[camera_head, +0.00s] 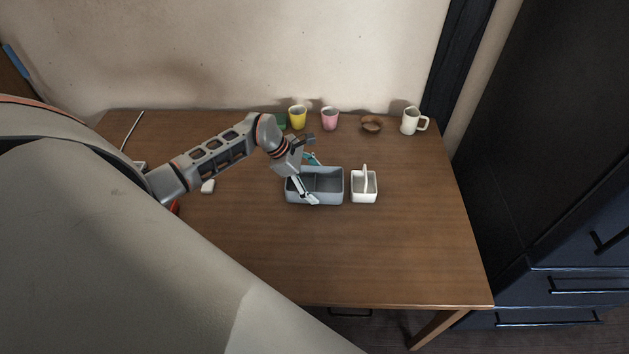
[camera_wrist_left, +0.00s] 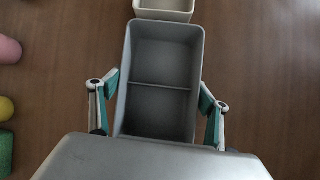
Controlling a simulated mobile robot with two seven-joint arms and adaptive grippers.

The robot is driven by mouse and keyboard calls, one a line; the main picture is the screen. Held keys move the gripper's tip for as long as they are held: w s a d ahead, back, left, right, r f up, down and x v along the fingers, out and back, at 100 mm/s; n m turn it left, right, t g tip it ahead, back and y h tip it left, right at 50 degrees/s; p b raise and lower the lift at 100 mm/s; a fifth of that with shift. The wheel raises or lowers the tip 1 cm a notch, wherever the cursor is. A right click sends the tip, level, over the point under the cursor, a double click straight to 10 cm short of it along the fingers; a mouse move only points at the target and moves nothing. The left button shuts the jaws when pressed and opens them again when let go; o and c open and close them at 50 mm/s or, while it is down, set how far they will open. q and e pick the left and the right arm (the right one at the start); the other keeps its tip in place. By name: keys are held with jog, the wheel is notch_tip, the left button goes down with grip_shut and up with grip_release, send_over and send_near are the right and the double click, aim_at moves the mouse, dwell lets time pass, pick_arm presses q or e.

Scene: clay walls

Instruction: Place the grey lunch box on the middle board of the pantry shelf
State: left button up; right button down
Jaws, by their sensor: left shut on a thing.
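The grey lunch box (camera_head: 328,186) is an open, empty box with one divider, on the wooden table in the head view. It also shows in the left wrist view (camera_wrist_left: 161,92). My left gripper (camera_head: 313,180) is at its left part, with the fingers shut on its two long sides, as the left wrist view also shows (camera_wrist_left: 158,110). I cannot tell whether the box touches the table or is slightly lifted. The pantry shelf is not in view. My right gripper is not in view.
A white basket with a handle (camera_head: 364,187) stands close to the box's right. The table's front (camera_head: 380,265) is clear. Dark cabinets (camera_head: 560,240) stand right.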

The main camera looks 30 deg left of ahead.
pick_arm(q)
jog(key=shift+f, duration=0.15)
jog(key=o, duration=1.2)
jog(key=shift+c, duration=0.2)
